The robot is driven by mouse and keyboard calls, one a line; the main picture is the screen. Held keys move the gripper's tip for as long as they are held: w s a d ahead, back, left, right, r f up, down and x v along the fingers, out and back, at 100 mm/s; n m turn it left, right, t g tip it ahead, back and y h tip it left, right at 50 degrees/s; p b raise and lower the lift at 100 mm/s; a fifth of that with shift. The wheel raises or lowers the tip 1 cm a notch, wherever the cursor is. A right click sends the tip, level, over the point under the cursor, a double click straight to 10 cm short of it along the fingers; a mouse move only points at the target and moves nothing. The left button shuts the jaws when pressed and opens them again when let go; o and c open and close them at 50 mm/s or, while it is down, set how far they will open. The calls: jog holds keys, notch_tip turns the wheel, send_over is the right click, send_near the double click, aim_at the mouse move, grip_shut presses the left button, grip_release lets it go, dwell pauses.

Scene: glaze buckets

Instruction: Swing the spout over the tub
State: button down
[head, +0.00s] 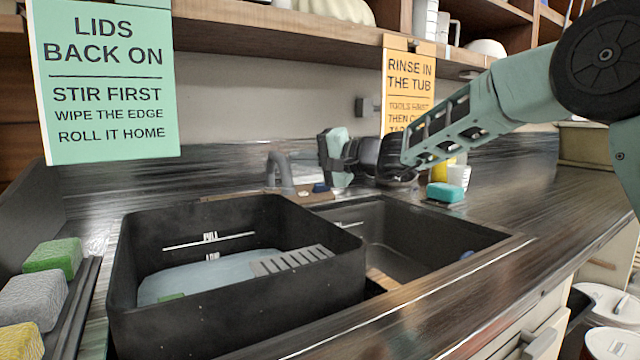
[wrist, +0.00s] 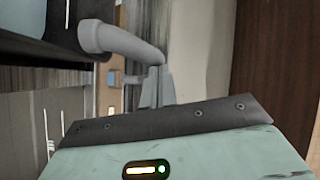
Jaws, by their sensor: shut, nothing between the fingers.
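The grey curved spout (head: 284,170) rises from a wooden strip behind the sink, at the back rim of the black tub (head: 150,325). The tub stands in the left part of the sink and holds pale water. My gripper (head: 324,158) is shut and empty, just right of the spout in the head view. In the wrist view the spout (wrist: 125,42) crosses above the shut fingertips (wrist: 158,85), close to them. I cannot tell whether they touch it. Whether the spout's outlet is over the tub is unclear.
The right part of the sink (head: 400,232) is open. A small blue knob (head: 320,187) sits right of the spout. A teal sponge (head: 445,192) and a white cup (head: 459,176) stand on the right counter. A shelf (head: 270,30) and hanging signs (head: 105,80) are above.

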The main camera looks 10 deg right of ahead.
jog(key=s+a+b, duration=0.1)
jog(key=a+b, duration=0.6)
jog(key=a, duration=0.1)
jog(key=shift+a, duration=0.2)
jog(key=shift+s, duration=0.2)
